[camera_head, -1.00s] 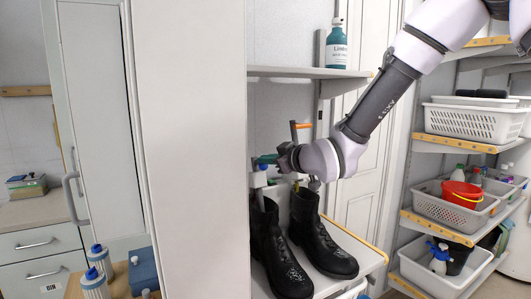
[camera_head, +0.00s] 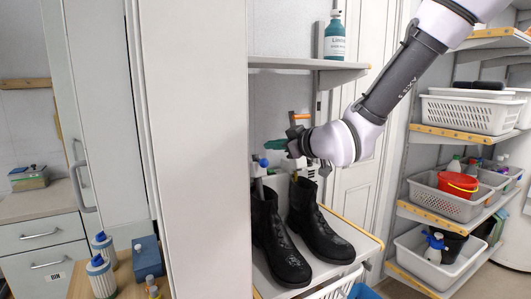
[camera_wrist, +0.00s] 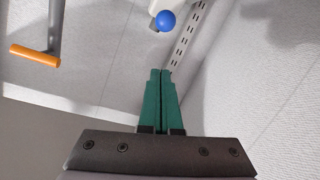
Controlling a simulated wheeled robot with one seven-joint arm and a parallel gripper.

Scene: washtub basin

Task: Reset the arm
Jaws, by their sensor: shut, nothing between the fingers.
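My gripper (camera_head: 276,144) is above the black boots in the cabinet, in the head view. Its green fingers point left toward the cabinet's inside. In the wrist view my gripper (camera_wrist: 159,72) has its two green fingers together, with nothing between them. A blue ball-shaped tip (camera_wrist: 165,21) shows beyond the fingertips, apart from them. It also shows in the head view (camera_head: 263,163), just below and left of the fingers.
Black boots (camera_head: 318,238) stand on a white board below my arm. A shelf (camera_head: 300,64) with a teal bottle (camera_head: 335,36) is above. An orange-ended handle (camera_wrist: 35,55) hangs near the wall. Shelves with baskets (camera_head: 470,115) stand at right.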

